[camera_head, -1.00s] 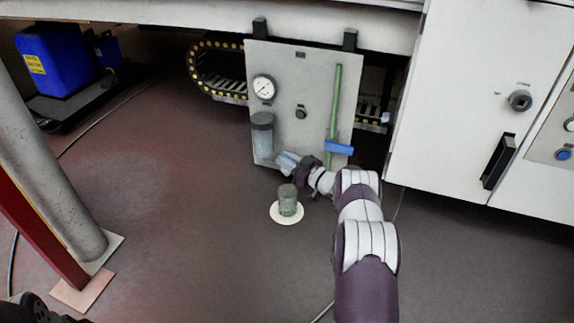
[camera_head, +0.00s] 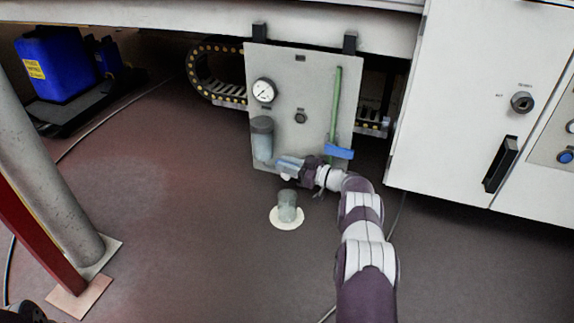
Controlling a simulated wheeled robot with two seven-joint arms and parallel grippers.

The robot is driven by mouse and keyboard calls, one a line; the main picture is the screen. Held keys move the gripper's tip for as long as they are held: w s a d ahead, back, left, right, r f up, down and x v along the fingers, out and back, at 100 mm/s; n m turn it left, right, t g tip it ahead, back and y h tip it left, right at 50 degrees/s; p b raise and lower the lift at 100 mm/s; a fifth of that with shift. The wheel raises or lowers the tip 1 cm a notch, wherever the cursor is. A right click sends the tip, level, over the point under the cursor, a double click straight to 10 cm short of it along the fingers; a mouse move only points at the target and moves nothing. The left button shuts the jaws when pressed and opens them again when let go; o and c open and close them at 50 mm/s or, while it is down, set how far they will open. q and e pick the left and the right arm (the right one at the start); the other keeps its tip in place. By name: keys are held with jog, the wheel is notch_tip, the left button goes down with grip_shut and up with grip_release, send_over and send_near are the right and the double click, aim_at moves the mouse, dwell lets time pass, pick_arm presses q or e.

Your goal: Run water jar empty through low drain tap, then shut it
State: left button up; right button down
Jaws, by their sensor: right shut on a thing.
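The water jar (camera_head: 262,145) is a clear cylinder with a dark grey top, fixed upright at the lower left of a grey panel. My right gripper (camera_head: 281,166) is at the jar's lower right, fingers pointing left. It is shut on the low drain tap, which its fingers mostly hide. A small clear cup (camera_head: 287,204) stands upright on the floor below the gripper. The water level in the jar and any flow from the tap are too small to tell.
The panel (camera_head: 285,115) also carries a round gauge (camera_head: 264,91), a dark knob (camera_head: 300,117) and a green pipe (camera_head: 335,105) with a blue handle (camera_head: 338,152). The cup stands on a white disc (camera_head: 275,220). A white cabinet (camera_head: 450,110) is at right, a grey post (camera_head: 45,170) at left.

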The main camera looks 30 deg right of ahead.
jog(key=c, duration=1.1)
grip_release()
jog(key=shift+r, duration=0.1)
